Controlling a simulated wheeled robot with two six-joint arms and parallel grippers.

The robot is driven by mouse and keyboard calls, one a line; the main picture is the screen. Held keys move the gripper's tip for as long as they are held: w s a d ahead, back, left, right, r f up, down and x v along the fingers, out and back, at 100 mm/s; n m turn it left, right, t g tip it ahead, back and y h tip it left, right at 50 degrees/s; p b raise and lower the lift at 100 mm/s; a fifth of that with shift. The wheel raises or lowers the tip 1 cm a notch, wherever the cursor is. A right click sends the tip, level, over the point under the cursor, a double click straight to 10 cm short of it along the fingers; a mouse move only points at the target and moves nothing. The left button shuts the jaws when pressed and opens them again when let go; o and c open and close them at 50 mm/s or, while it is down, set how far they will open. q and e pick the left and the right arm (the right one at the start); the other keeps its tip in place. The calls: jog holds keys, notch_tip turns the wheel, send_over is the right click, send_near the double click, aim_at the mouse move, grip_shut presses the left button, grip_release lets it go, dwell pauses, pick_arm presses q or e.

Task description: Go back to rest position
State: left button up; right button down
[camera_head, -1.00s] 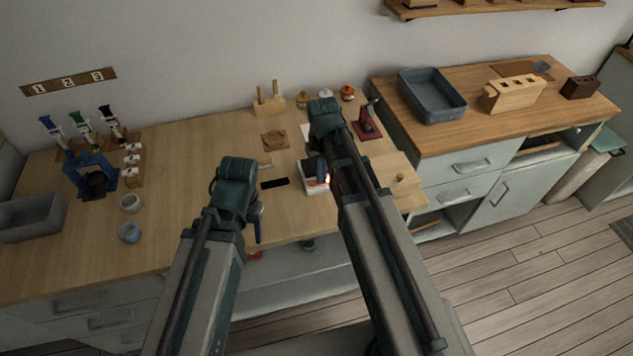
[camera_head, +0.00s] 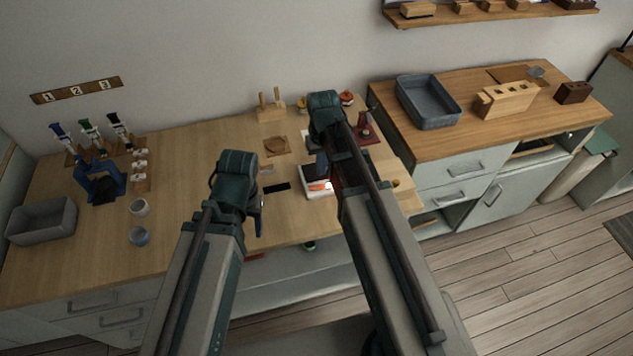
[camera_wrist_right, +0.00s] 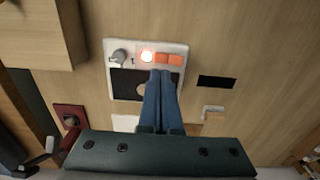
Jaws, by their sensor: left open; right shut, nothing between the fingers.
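My left gripper (camera_head: 258,212) hangs over the front part of the wooden workbench (camera_head: 190,215), its fingers mostly hidden behind the arm, with nothing seen in it. My right gripper (camera_head: 322,163) is above a small white device in the head view. In the right wrist view its blue fingers (camera_wrist_right: 160,85) are together and empty, pointing at the white device (camera_wrist_right: 183,48). That device has a dark panel, a grey knob, a glowing light and orange buttons. It also shows in the head view (camera_head: 312,192), partly covered by my right arm.
A grey bin (camera_head: 42,222), two small cups (camera_head: 139,207) and a blue stand (camera_head: 98,182) are at the left. A side counter (camera_head: 470,125) at the right holds a grey tray (camera_head: 428,101) and a wooden block (camera_head: 506,99). Bare benchtop lies between the cups and my left arm.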

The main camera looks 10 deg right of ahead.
jog(key=shift+r+p, duration=0.35)
jog(key=shift+r, duration=0.3)
jog(key=s+a+n+h, duration=0.1)
jog(key=s+a+n, duration=0.2)
jog(key=s+a, duration=0.7)
jog(key=s, duration=0.4)
jog(key=shift+s+a, duration=0.15)
jog(key=shift+a, duration=0.1)
